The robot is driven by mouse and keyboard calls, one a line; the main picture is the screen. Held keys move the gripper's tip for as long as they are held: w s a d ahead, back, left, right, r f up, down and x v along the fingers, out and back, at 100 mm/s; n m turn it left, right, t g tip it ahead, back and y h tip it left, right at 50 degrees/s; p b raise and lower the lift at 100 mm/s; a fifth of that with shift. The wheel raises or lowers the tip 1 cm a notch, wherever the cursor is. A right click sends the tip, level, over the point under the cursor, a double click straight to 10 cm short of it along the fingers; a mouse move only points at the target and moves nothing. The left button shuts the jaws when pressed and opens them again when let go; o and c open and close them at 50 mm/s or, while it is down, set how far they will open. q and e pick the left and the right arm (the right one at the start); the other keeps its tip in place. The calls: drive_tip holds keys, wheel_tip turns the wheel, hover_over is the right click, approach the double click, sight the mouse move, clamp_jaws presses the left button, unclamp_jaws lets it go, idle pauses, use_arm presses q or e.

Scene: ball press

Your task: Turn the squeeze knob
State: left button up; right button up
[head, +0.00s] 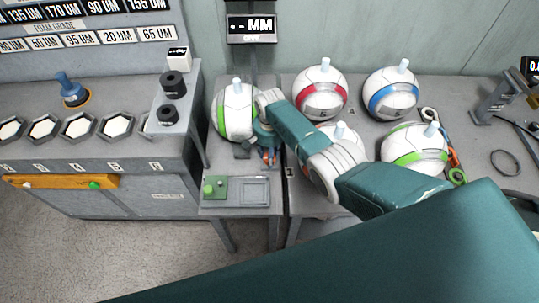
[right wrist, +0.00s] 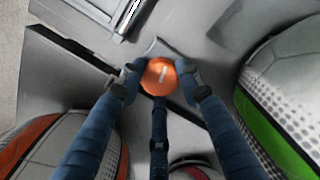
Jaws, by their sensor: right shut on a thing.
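The squeeze knob (right wrist: 158,77) is a round orange knob with a short white mark on its face, in the middle of the right wrist view. My right gripper (right wrist: 160,82) has its blue fingers around it and is shut on it. In the head view my right gripper (head: 267,151) reaches down beside the white and green ball (head: 236,112), at the front of the narrow stand; the knob is mostly hidden there. My left gripper is not in view.
Balls with red (head: 320,93), blue (head: 391,93) and green (head: 414,148) bands stand to the right, another partly behind my arm. A display (head: 250,28) reads "--MM". A green button box (head: 214,189) and grey tray (head: 256,191) lie in front. A hex-socket bench (head: 150,148) stands left.

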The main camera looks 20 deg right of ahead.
drive_tip(key=o, duration=1.2)
drive_tip(key=shift+c, duration=0.2)
wheel_tip(320, 180, up, 12)
